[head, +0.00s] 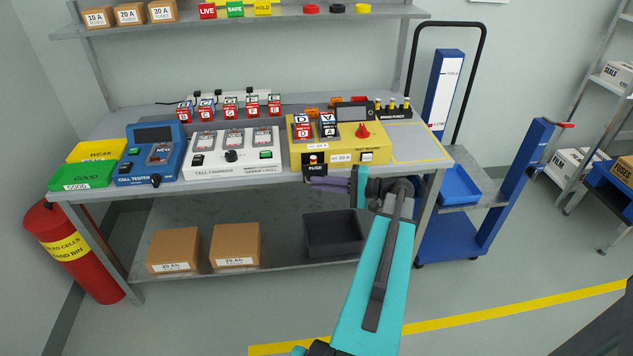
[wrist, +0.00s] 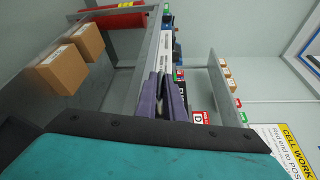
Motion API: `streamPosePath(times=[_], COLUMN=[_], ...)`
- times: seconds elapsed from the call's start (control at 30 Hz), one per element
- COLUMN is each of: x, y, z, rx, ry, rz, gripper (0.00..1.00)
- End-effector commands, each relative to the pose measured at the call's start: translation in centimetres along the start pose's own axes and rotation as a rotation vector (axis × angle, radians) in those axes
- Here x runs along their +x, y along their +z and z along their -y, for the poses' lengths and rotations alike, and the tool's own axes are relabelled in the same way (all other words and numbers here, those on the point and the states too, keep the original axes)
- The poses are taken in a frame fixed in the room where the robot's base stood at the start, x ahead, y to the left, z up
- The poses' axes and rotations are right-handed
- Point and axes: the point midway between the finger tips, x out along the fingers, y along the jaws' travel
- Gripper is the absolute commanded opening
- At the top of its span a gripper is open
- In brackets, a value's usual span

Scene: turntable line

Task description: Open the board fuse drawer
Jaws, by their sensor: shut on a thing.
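The yellow test board (head: 340,138) stands at the right part of the bench, with a small screen and a red knob. Its black fuse drawer (head: 308,172), labelled FUSE, is at the board's lower left front. My gripper (head: 312,181) reaches in from the right, its purple fingers level with the drawer's lower front. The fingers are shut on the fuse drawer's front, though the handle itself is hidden. I cannot tell how far the drawer stands out. In the wrist view the purple fingers (wrist: 162,98) point along the bench front, close together.
The white cell charger (head: 232,155) and blue cell tester (head: 152,160) stand left of the board. A dark bin (head: 333,235) and brown boxes (head: 236,246) sit on the lower shelf. A blue lift trolley (head: 455,230) stands right of the bench. The floor in front is clear.

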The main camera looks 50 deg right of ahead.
Motion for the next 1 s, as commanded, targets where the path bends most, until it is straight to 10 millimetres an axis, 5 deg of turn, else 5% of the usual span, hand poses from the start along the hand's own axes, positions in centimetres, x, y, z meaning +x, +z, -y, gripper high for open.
streamPosePath(times=[0.53,0.6,0.67,1.0], x=[-1.1,-1.1,-1.0,-0.8], y=[1.0,1.0,1.1,1.2], z=[-0.4,-0.4,-0.4,-0.4], rx=[-0.002,-0.002,-0.001,0.0], ry=[0.001,0.001,0.001,0.0], rz=[-0.015,-0.015,-0.013,-0.006], gripper=[0.0,0.19,0.27,0.27])
